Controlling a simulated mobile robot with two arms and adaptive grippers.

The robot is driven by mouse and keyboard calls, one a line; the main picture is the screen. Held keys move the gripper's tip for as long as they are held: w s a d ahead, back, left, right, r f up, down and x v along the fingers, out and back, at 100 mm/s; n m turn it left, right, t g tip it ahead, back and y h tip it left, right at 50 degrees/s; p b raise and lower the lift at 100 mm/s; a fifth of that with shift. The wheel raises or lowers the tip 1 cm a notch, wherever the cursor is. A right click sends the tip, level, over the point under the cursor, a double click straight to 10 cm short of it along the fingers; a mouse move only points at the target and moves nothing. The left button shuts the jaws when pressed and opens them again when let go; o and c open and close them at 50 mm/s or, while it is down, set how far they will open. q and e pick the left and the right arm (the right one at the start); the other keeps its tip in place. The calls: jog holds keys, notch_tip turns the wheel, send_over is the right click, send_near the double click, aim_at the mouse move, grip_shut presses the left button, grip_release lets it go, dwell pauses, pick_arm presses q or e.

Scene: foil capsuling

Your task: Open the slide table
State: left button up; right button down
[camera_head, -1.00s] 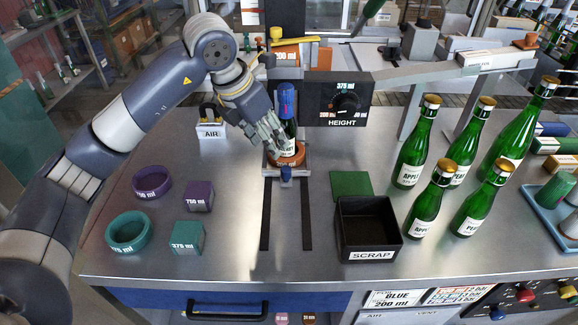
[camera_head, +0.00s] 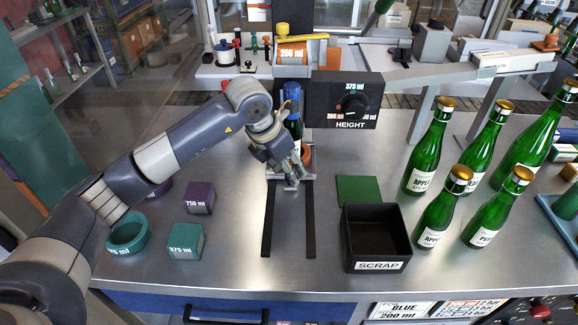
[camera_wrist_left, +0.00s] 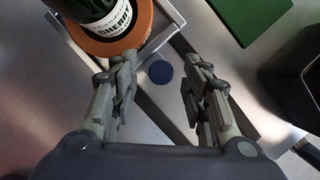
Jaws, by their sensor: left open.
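The slide table is a small metal plate (camera_wrist_left: 158,37) at the back end of two dark rails (camera_head: 309,220). The bottle's blue top shows in the head view (camera_head: 291,92). A round blue knob (camera_wrist_left: 159,72) is at the front of the slide table. My left gripper (camera_head: 290,182) is over the front of the slide table and hides the knob in the head view. In the wrist view, its open fingers (camera_wrist_left: 158,88) stand on either side of the knob, with gaps at both sides.
The rails in front are clear. To their right are a green pad (camera_head: 358,190), a black SCRAP bin (camera_head: 376,264) and several green bottles (camera_head: 424,150). Teal (camera_head: 128,236) and purple rings and blocks lie left. The HEIGHT box (camera_head: 343,100) stands behind.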

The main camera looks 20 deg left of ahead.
pick_arm(q)
jog(key=shift+w+d+f, duration=0.15)
jog(key=shift+f, duration=0.45)
pick_arm(e)
jog(key=shift+w+r, duration=0.1)
jog(key=shift+r, duration=0.1)
pick_arm(q)
grip_shut()
jog(key=shift+f, duration=0.15)
pick_arm(e)
jog(key=shift+f, duration=0.15)
